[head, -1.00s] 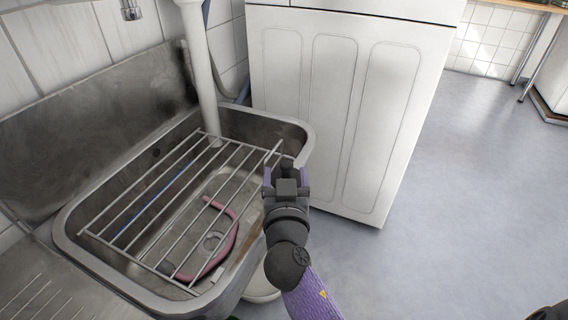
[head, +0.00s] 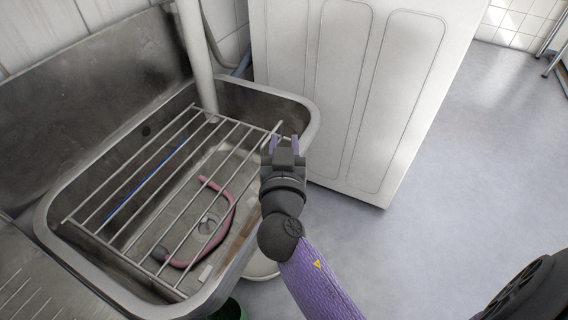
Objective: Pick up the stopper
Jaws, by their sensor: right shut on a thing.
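A small round grey piece (head: 209,223), which looks like the stopper, lies on the floor of the metal sink (head: 311,118), seen through the bars of a wire rack (head: 150,172). A pink curved tube (head: 231,215) lies around it. The rack spans the sink above both. My right gripper (head: 287,140) is at the rack's far right end, above the sink's right rim, with its purple fingers shut on the rack's edge. The exact contact is small and partly hidden. My left gripper is not in view.
A blue rod (head: 148,183) lies under the rack. A white appliance (head: 345,100) stands close to the right. A green container (head: 228,310) is below the sink.

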